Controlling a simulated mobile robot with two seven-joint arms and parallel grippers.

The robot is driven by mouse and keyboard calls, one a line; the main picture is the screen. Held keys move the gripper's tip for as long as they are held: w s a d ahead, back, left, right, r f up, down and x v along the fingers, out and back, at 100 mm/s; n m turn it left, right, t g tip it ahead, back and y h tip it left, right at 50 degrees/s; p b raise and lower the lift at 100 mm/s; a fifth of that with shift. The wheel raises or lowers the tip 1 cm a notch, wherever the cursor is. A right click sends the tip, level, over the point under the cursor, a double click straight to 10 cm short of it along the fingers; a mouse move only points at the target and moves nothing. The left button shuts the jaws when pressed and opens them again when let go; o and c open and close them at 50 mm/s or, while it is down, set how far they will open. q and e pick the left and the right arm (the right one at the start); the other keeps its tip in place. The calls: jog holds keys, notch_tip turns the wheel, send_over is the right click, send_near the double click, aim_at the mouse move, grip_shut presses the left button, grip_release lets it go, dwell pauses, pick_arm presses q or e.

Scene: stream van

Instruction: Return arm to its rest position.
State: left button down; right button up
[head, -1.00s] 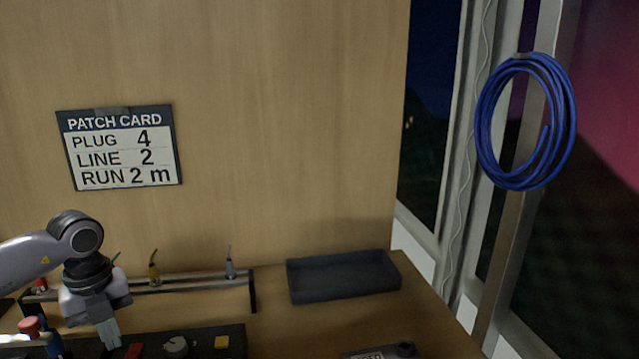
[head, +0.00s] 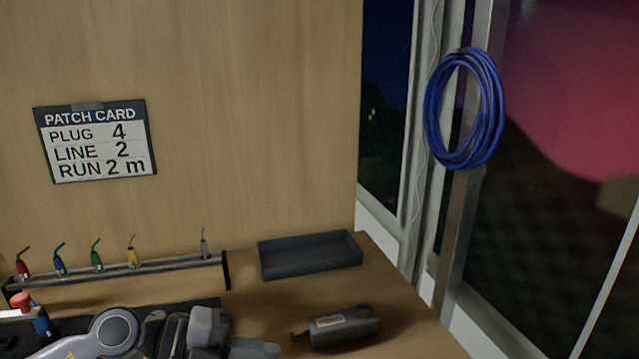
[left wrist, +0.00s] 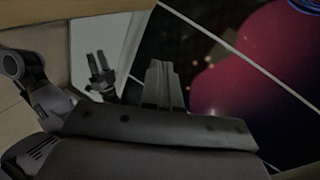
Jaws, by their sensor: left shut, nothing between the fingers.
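My left arm comes in low from the left in the head view. Its left gripper (head: 255,347) lies near the bottom edge, pointing right, in front of the grey device. In the left wrist view the left gripper's fingers (left wrist: 163,86) are together with nothing between them. The head view does not show the right arm.
A rack rail (head: 120,273) holds several coloured plugs. A dark empty tray (head: 310,256) and a grey labelled device (head: 343,327) stand on the wooden bench (head: 400,315). A blue cable coil (head: 436,118) hangs at the right. A patch card (head: 97,142) is on the wall.

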pick_arm(q)
notch_tip(320, 180, up, 8)
jog(key=w+n+t+h, duration=0.1)
jog(key=n+t, duration=1.1)
jog(key=s+a+f+n+t+y, duration=0.1)
jog(key=a+f+n+t+y, duration=0.1)
jog(key=a+f+n+y, duration=0.85)
jog(key=s+a+f+n+g+y, duration=0.3)
jog(key=s+f+n+g+y, duration=0.25)
jog(key=s+f, duration=0.25)
jog(key=s+f+g+h, duration=0.1)
jog(key=s+f+g, duration=0.25)
jog(key=s, duration=0.35)
jog(key=s+f+g+h, duration=0.1)
jog(key=s+f+g, duration=0.2)
jog(key=s+g, duration=0.35)
jog(key=w+d+f+t+h, duration=0.1)
jog(key=w+d+f+t, duration=0.2)
jog(key=w+f+t, duration=0.2)
jog(key=shift+w+f+t+h, duration=0.15)
jog(key=shift+f+t+h, duration=0.25)
jog(key=shift+f+t, duration=1.5)
